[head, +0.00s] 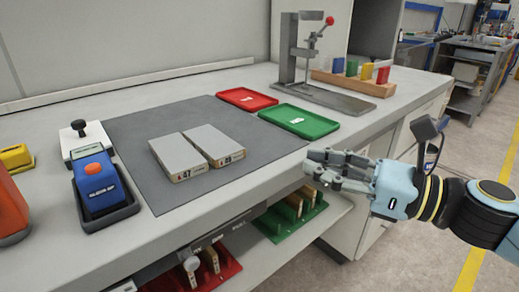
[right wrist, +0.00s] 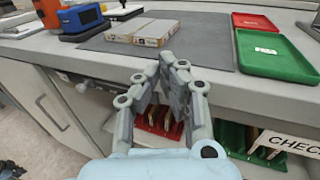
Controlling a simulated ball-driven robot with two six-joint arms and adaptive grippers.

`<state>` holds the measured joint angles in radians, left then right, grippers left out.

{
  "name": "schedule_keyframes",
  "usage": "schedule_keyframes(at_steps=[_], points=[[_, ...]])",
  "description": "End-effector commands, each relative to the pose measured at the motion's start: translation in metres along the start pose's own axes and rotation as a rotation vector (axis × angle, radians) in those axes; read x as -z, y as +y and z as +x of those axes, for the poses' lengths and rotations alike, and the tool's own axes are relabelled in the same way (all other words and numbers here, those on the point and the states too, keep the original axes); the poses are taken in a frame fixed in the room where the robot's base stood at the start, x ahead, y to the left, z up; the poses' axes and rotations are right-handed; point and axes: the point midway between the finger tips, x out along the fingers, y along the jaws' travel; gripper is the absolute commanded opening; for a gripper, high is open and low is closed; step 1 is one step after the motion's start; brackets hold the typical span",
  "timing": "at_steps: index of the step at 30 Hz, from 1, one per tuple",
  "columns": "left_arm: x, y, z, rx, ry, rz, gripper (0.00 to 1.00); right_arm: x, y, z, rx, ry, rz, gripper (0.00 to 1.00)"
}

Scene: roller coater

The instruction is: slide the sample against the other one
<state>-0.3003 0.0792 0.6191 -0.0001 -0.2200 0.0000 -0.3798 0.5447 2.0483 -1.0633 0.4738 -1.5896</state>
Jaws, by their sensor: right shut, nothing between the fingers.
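Two flat sample blocks with grey tops and pale, printed sides lie side by side on the dark grey mat (head: 140,128). The left sample (head: 177,156) is marked 47; the right sample (head: 214,144) sits close beside it. In the right wrist view the samples (right wrist: 140,31) lie beyond my fingers. My right gripper (head: 318,164) is shut and empty, off the bench's front edge, to the right of the samples and apart from them. It also shows in the right wrist view (right wrist: 172,66). My left gripper is not in view.
A red tray (head: 247,99) and a green tray (head: 299,121) lie right of the mat. A blue handheld device (head: 98,187) stands at the mat's left. A lever press (head: 290,65) stands behind. Shelf trays (head: 293,219) sit below the bench top. The mat around the samples is clear.

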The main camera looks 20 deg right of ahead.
Motion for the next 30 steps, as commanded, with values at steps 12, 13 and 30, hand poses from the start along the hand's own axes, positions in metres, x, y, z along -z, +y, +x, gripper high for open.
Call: schedule_keyframes(at_steps=[12,13,30], points=[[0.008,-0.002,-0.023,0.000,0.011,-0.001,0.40,-0.004,0.000,0.080,0.001,-0.003,0.005,0.00],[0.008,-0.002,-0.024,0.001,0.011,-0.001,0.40,-0.004,0.000,0.085,0.001,-0.003,0.005,0.00],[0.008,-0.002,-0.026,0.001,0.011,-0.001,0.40,-0.001,0.000,0.105,0.000,0.002,0.003,0.00]])
